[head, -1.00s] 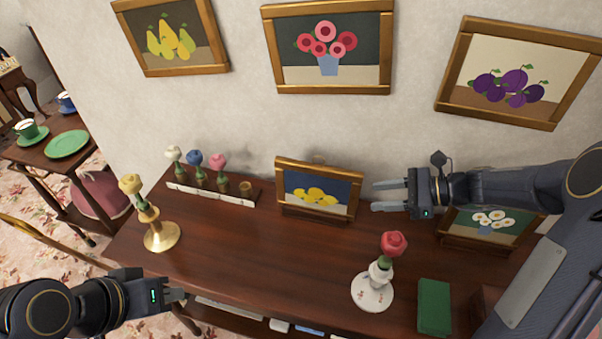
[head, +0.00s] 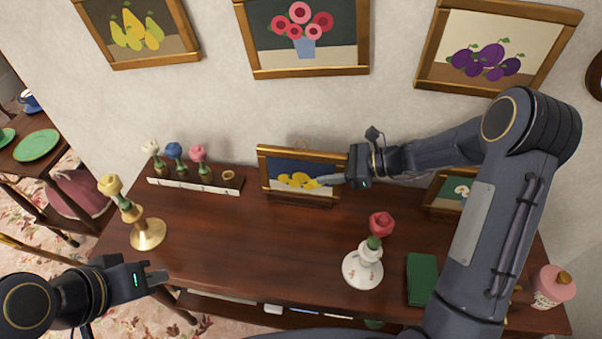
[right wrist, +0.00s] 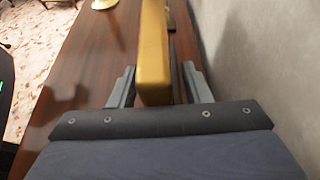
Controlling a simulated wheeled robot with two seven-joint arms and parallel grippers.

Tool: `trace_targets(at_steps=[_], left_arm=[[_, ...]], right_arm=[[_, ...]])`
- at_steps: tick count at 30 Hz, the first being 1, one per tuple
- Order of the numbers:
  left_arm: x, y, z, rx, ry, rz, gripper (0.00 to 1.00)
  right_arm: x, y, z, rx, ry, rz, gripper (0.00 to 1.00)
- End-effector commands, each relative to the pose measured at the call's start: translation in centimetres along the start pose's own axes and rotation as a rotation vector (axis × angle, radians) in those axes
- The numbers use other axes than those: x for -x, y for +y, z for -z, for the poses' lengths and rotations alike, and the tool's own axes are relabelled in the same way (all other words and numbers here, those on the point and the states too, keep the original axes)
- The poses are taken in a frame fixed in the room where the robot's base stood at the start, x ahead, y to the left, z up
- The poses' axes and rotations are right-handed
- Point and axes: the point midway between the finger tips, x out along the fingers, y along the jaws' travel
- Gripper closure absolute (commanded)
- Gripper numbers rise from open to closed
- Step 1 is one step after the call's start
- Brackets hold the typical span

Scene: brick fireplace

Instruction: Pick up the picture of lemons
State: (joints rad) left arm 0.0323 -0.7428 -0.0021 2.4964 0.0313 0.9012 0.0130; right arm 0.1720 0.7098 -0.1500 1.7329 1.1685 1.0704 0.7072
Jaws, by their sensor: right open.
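The picture of lemons (head: 290,179), yellow fruit on dark blue in a gold-brown frame, stands upright on the dark wooden sideboard against the wall. My right gripper (head: 328,181) is at its right edge. In the right wrist view the open right gripper (right wrist: 157,70) has one finger on each side of the gold frame edge (right wrist: 153,45), with gaps visible on both sides. The near finger covers part of the picture's right side in the head view. My left gripper (head: 158,279) is at the lower left, off the sideboard's front edge, away from the picture; its jaw opening is unclear.
On the sideboard (head: 270,240) are a rack of flowers (head: 195,180), a brass vase with a yellow flower (head: 147,233), a white vase with a red flower (head: 363,268), a green book (head: 421,278) and a daisy picture (head: 449,192), partly hidden by my arm. The sideboard's middle is clear.

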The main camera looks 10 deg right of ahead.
Motion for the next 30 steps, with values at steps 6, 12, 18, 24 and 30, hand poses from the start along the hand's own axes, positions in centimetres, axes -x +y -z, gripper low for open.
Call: trace_targets(at_steps=[6, 12, 18, 24, 30], left_arm=[[0.0, 0.0, 0.0, 0.0, 0.0, 0.0, 1.0], [0.0, 0.0, 0.0, 0.0, 0.0, 0.0, 1.0], [0.0, 0.0, 0.0, 0.0, 0.0, 0.0, 1.0], [0.0, 0.0, 0.0, 0.0, 0.0, 0.0, 1.0], [-0.1, 0.0, 0.0, 0.0, 0.0, 0.0, 1.0]], right_arm=[[0.0, 0.0, 0.0, 0.0, 0.0, 0.0, 0.72], [0.0, 0.0, 0.0, 0.0, 0.0, 0.0, 0.98], [0.1, 0.0, -0.1, 0.0, -0.002, 0.0, 1.0], [0.3, 0.0, -0.6, 0.002, -0.002, 0.0, 1.0], [1.2, 0.0, -2.9, 0.005, -0.003, 0.001, 1.0]])
